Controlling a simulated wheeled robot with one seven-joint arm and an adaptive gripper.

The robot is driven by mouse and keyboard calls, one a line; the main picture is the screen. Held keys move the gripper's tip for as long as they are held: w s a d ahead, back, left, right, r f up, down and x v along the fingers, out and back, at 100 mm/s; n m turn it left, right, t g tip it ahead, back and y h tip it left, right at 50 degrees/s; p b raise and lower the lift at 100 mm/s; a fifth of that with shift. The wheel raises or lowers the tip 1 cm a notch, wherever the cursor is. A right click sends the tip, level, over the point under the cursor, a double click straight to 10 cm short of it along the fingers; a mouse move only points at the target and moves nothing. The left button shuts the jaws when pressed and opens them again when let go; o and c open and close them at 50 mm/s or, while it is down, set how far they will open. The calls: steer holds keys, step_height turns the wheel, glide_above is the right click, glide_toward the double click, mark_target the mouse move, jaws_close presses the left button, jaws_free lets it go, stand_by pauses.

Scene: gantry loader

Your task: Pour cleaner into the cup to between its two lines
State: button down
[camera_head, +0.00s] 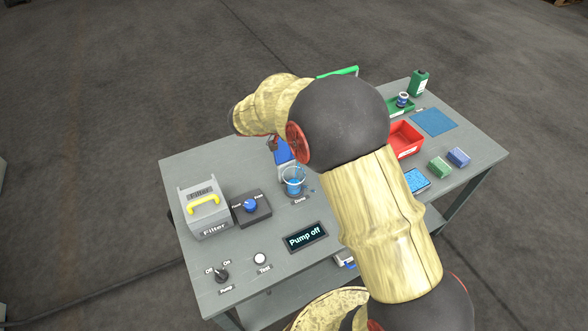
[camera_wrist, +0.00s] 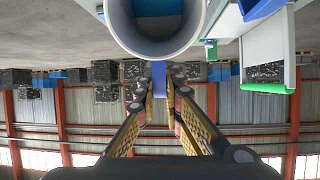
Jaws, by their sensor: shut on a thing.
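A clear cup (camera_head: 293,182) with blue liquid in its lower part stands upright on the table by the "Dose" label. Its two lines are too small to read against the liquid. My gripper (camera_wrist: 158,82) is shut on a blue piece (camera_wrist: 158,75) in the wrist view. Just beyond it is a round grey container rim (camera_wrist: 114,25) with blue inside; I cannot tell whether the piece joins it.
The table (camera_head: 180,170) carries a grey filter box (camera_head: 205,210), a knob (camera_head: 250,206), a "Pump off" display (camera_head: 305,237), a pump switch (camera_head: 222,275) and a test button (camera_head: 260,258). A red bin (camera_head: 405,139), sponges (camera_head: 439,167) and a green bottle (camera_head: 419,83) stand at the right.

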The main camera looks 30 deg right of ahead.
steer(key=d+r+y+p, duration=0.1)
steer(key=p, duration=0.2)
steer(key=shift+s, duration=0.1)
steer(key=shift+d+f+p, duration=0.1)
steer(key=shift+f+p, duration=0.2)
steer(key=shift+p, duration=0.15)
steer(key=shift+f+y, duration=0.3)
steer(key=y+p, duration=0.1)
steer(key=p, duration=0.2)
steer(key=shift+d+r, duration=0.15)
steer(key=shift+d, duration=0.25)
steer(key=p, duration=0.2)
steer(key=y+p, duration=0.1)
steer(key=shift+d+f+p, duration=0.2)
steer(key=shift+d+p, duration=0.15)
steer(key=shift+p, duration=0.05)
steer(key=shift+d+f+y, duration=0.2)
steer(key=shift+f+y, duration=0.05)
steer(key=shift+y, duration=0.05)
